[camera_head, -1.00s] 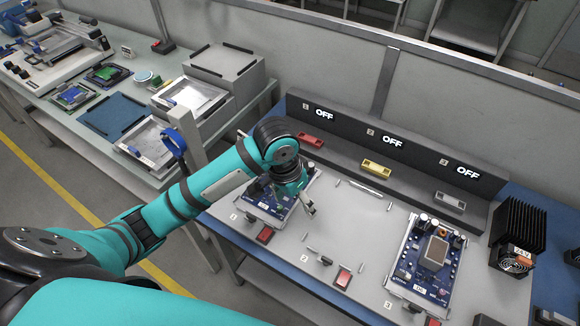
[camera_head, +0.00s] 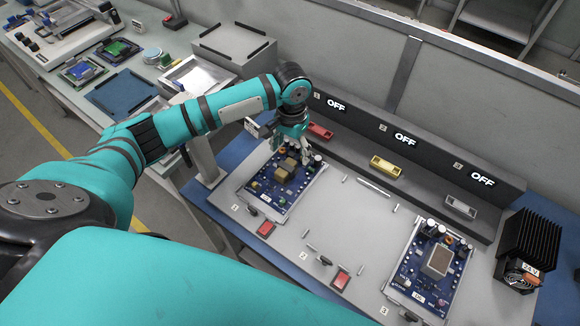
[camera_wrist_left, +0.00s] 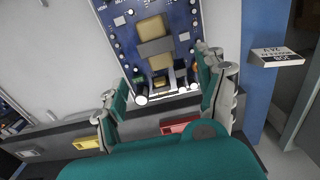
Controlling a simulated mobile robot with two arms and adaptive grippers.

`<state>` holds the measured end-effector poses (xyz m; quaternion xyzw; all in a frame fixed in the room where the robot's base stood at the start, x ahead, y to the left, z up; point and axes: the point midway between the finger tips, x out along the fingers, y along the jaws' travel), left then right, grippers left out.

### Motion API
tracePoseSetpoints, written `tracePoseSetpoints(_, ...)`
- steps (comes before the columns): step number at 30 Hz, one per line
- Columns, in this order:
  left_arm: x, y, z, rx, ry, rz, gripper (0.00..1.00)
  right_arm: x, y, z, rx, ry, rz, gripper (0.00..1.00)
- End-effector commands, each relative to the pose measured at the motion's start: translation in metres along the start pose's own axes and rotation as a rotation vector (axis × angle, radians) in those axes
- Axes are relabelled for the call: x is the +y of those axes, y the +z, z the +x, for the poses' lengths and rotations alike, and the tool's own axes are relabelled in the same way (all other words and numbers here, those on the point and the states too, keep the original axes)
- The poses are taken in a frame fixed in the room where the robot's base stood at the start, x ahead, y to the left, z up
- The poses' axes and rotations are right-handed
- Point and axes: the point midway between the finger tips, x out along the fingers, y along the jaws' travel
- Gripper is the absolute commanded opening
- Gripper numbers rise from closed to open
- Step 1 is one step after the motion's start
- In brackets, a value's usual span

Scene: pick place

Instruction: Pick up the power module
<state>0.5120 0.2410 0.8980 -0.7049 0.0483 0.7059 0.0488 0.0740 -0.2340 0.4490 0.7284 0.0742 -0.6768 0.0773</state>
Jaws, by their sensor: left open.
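A blue circuit-board power module (camera_head: 270,187) with tan blocks lies in bay 1 on the grey fixture panel. It also shows in the left wrist view (camera_wrist_left: 150,45), lying ahead of the fingers. A similar blue board (camera_head: 432,270) lies in bay 3. My left gripper (camera_head: 298,150) is over the far end of the bay 1 board, near the red block. In the left wrist view the left gripper (camera_wrist_left: 166,92) has its fingers apart, with the board's end showing between them. I cannot tell whether they touch it. My right gripper is not in view.
Red (camera_head: 320,131), yellow (camera_head: 386,167) and grey (camera_head: 460,206) blocks sit along the dark back ledge. Bay 2 (camera_head: 335,225) is clear of boards. A black finned heat sink (camera_head: 530,245) stands at the right. A second bench (camera_head: 215,100) with fixtures is at the left.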

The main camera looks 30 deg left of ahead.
Motion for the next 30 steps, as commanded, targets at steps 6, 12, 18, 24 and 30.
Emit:
tracePoseSetpoints(6, 0.001, 0.001, 0.016, -0.001, 0.001, 0.002, 0.73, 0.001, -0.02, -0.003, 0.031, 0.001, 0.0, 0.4)
tracePoseSetpoints(12, -0.001, 0.006, 0.041, -0.003, 0.0, 0.001, 0.73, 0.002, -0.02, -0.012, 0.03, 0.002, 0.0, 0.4)
tracePoseSetpoints(18, -0.002, 0.005, 0.064, 0.0, 0.0, 0.002, 0.73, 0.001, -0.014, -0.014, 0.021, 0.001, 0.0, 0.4)
tracePoseSetpoints(24, -0.002, 0.005, 0.067, 0.002, 0.0, 0.002, 0.73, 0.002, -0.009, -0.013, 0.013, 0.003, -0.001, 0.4)
tracePoseSetpoints(30, -0.002, 0.005, 0.067, 0.001, 0.0, 0.002, 0.55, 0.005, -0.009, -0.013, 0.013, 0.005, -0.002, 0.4)
